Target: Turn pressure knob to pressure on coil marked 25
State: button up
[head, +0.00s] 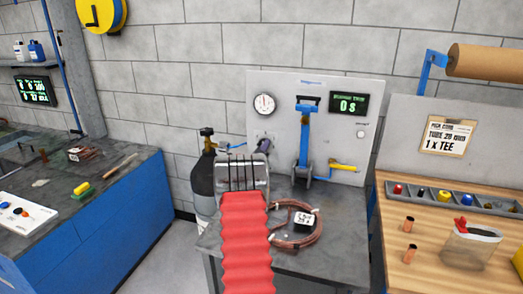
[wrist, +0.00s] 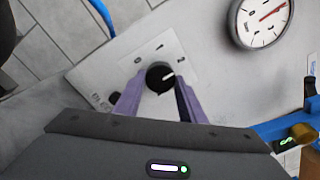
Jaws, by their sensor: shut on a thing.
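The black pressure knob (wrist: 160,77) sits on the grey panel in the wrist view, with marks that look like 0, 1 and 2 around it. Its white pointer is turned to the right and slightly up, nearest the 2. My gripper (wrist: 159,88) has its purple fingers on both sides of the knob, shut on it. In the head view my gripper (head: 264,144) is at the panel and hides the knob. The round gauge (wrist: 264,18) has a red needle pointing up and right; its figures are too small to read. The copper coil (head: 318,234) lies on the bench with a white tag (head: 304,220), its text unreadable.
The test panel (head: 350,85) carries a timer (head: 348,103) reading 0 s, a blue lever clamp (head: 304,135) and a yellow-handled valve (head: 345,167). A gas cylinder (head: 202,178) stands left of the bench. A wooden table (head: 390,265) is at the right.

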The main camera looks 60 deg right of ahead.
jog(key=shift+s+d+f, duration=0.1)
jog(key=shift+s+f, duration=0.25)
jog(key=o, duration=1)
jog(key=shift+w+r, duration=0.2)
jog(key=shift+o, duration=0.2)
jog(key=s+a, duration=0.2)
jog(key=a, duration=1.1)
jog(key=shift+a+f, duration=0.25)
jog(key=shift+a, duration=0.15)
